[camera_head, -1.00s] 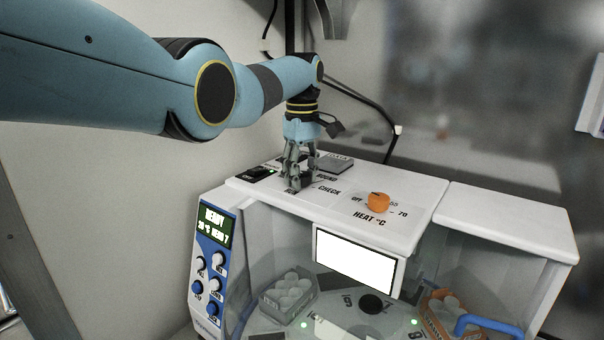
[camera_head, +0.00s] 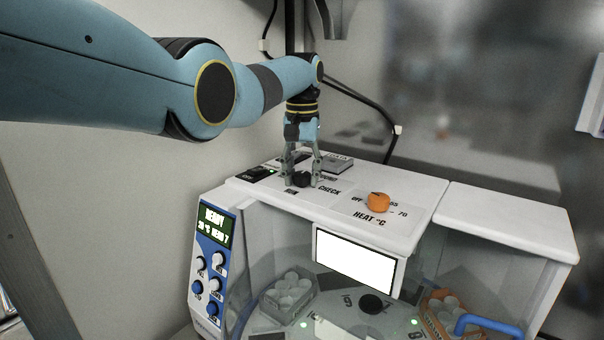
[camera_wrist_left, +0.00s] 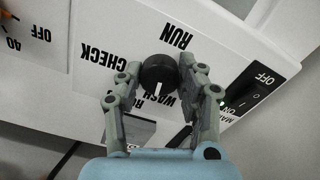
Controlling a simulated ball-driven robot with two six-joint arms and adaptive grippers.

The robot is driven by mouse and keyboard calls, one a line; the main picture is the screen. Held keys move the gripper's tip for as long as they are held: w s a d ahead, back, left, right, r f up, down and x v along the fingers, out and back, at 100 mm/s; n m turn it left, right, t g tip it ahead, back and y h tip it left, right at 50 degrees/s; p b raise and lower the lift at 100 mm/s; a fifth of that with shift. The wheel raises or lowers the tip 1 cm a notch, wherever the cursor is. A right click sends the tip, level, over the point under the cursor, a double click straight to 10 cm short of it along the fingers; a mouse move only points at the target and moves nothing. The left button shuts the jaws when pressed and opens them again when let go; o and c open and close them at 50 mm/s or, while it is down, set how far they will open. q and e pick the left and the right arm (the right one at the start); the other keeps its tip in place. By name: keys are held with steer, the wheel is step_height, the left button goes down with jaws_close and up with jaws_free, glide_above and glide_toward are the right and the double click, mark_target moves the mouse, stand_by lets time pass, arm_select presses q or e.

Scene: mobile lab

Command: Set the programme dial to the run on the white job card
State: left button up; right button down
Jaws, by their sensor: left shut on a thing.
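The programme dial (camera_head: 302,180) is a black round knob on the machine's white top. In the left wrist view the dial (camera_wrist_left: 158,72) has a white pointer line on the side facing the WASH label (camera_wrist_left: 166,98). RUN, CHECK and a partly hidden label stand around it. My left gripper (camera_head: 304,185) reaches down from above and is shut on the dial, one finger on each side. A blank-looking white panel (camera_head: 354,262) is on the machine's front; I cannot tell if it is the job card. My right gripper is not in view.
An orange heat knob (camera_head: 378,202) sits to the right of the dial. A black power switch (camera_head: 256,173) and a grey block (camera_head: 337,164) are close to the gripper. The blue control panel (camera_head: 212,265) reads READY.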

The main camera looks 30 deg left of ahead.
mark_target(302, 173)
arm_select(q)
steer(key=m, duration=0.7)
steer(key=shift+r, duration=0.1)
stand_by(0.5)
steer(key=shift+w, duration=0.1)
steer(key=o, duration=1.2)
steer(key=shift+c, duration=0.2)
step_height(302, 173, up, 12)
